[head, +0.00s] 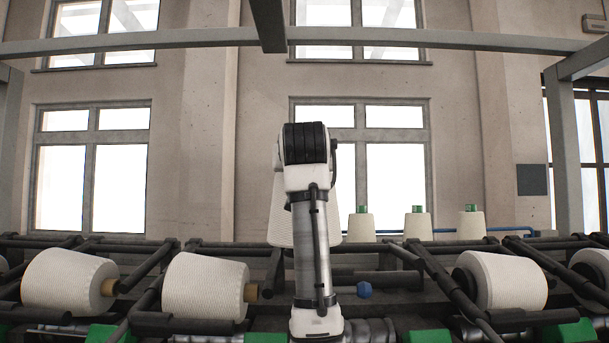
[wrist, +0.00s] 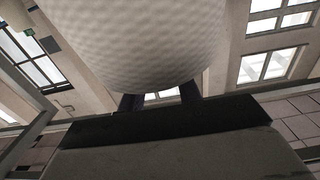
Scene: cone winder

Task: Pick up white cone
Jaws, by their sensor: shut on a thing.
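The white cone (wrist: 155,45) fills the top middle of the wrist view, with a fine ribbed surface. My gripper (wrist: 160,98) is shut on it; its two dark fingers show just below the cone. In the head view the same white cone (head: 279,222) is partly hidden behind my arm, upright and above the winder's bars. My fingers are hidden there by the arm.
White cones lie in the winder at left (head: 71,283), centre left (head: 205,287) and right (head: 501,281). Three smaller cones with green tops, one of them the middle cone (head: 418,227), stand behind. Dark winder bars (head: 435,275) cross the front. An overhead beam (head: 450,40) spans the top.

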